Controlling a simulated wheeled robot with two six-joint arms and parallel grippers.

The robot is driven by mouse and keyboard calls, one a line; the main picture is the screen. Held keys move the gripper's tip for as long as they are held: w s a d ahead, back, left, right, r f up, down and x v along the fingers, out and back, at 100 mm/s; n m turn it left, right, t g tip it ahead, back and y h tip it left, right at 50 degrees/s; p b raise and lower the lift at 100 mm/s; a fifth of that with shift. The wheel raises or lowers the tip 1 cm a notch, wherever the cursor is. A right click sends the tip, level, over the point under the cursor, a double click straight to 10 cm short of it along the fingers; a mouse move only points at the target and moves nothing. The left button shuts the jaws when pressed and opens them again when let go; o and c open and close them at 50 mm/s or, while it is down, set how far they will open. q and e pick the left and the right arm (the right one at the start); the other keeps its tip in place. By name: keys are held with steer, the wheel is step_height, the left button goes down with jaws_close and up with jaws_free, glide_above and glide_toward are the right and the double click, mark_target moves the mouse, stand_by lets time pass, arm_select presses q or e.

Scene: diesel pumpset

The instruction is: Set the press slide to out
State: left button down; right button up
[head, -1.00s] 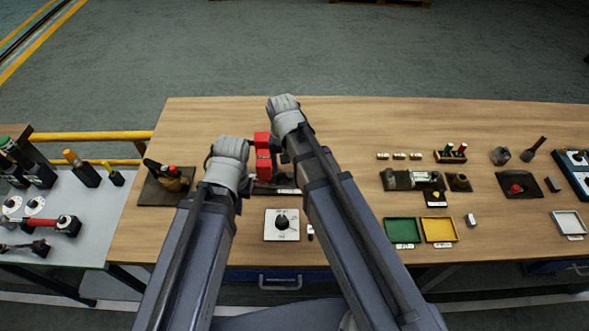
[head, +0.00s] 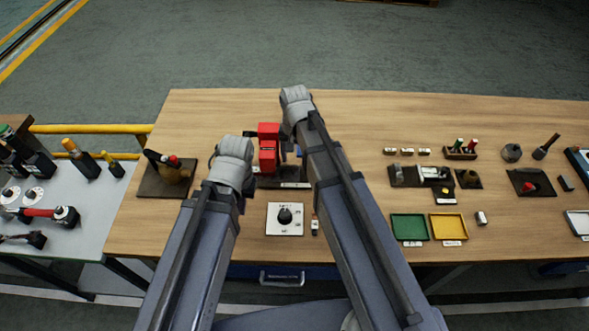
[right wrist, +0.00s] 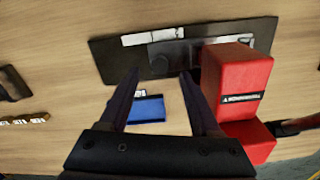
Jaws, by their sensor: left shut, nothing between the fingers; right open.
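The red press (head: 268,150) stands on a dark base plate (head: 283,180) near the middle of the table. In the right wrist view, its red body (right wrist: 237,85) is at the right and the dark plate (right wrist: 110,58) at the top. A blue piece (right wrist: 147,108), perhaps the slide, shows between the fingers, with a small white label beside it. My right gripper (right wrist: 160,78) is open and empty, with its right finger close to the red body. In the head view its fingers are mostly hidden behind its arm. My left gripper (head: 245,190) is shut and empty, left of the press.
A white plate with a black knob (head: 285,215) lies in front of the press. A green tray (head: 409,227) and yellow tray (head: 448,226) lie at right. The table's back is clear.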

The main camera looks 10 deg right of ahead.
mark_target(295, 167)
arm_select(q)
step_height(295, 167, down, 4)
steer(key=shift+r+b, duration=0.2)
steer(key=shift+b, duration=1.05)
arm_select(e)
step_height(295, 167, down, 4)
steer(key=shift+r, duration=0.2)
steer(key=shift+r, duration=0.1)
jaws_close()
